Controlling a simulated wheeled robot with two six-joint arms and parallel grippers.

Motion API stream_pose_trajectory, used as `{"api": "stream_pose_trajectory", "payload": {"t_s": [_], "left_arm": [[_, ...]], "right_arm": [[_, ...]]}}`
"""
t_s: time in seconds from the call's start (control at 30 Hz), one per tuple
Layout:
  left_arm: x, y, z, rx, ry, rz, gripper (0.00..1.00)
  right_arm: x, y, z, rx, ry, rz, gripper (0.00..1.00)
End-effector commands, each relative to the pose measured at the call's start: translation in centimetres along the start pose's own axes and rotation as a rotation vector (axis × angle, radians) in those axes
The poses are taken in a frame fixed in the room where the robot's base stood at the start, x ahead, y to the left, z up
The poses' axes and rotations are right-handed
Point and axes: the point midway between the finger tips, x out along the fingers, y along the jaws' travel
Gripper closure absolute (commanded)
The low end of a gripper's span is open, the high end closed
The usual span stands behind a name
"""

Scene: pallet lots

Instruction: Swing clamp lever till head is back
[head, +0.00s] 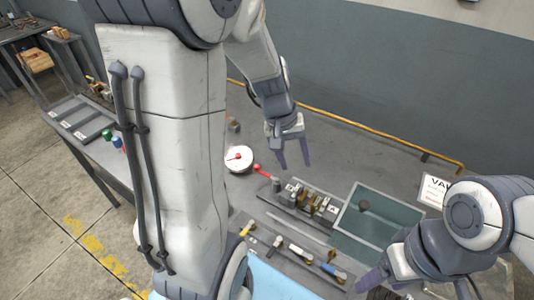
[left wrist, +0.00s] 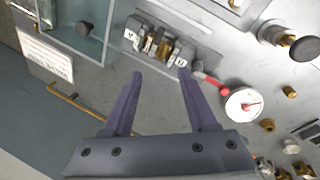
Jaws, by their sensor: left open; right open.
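A red lever (head: 264,172) sits at the left end of a grey fixture (head: 292,206) that holds several brass and dark blocks; I take it for the clamp lever. The lever also shows in the left wrist view (left wrist: 209,78), to the right of the blocks. I cannot make out the clamp head clearly. My left gripper (head: 293,162) is open and empty, pointing down above the bench, behind and slightly right of the lever. In the left wrist view, its fingers (left wrist: 158,74) are spread with bench between them. My right gripper (head: 378,288) is open at the lower right, partly hidden by its arm.
A white dial (head: 239,159) with a red pointer stands close left of the lever. A glass-topped box (head: 378,216) with a dark knob is right of the fixture. A row of tools (head: 292,250) lies in front. Bare bench lies behind.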

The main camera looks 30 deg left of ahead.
Motion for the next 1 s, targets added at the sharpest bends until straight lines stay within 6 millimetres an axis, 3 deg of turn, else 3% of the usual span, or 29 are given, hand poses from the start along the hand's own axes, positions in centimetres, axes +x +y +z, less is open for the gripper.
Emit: {"api": "stream_pose_trajectory", "payload": {"t_s": [0.03,0.1,0.2,0.33,0.57,1.0], "left_arm": [[0.5,-2.7,-2.2,-0.117,0.024,0.010,0.42],[0.6,-5.9,-4.6,-0.248,0.060,0.025,0.42],[0.6,-10.0,-6.9,-0.400,0.104,0.042,0.42],[0.5,-13.7,-8.4,-0.520,0.141,0.055,0.42],[1.8,-14.9,-9.0,-0.561,0.152,0.060,0.42],[9.4,-14.7,-10.1,-0.557,0.150,0.059,0.42]], "right_arm": [[0.5,0.0,0.0,0.000,0.000,0.000,0.33],[0.7,0.1,0.0,0.000,0.000,0.000,0.33],[0.9,0.1,0.1,-0.001,0.000,0.000,0.33],[1.1,0.1,0.1,-0.001,0.000,0.000,0.33],[1.2,0.1,0.1,-0.001,0.000,0.000,0.33],[2.0,0.1,0.1,-0.001,0.000,0.000,0.33]]}}
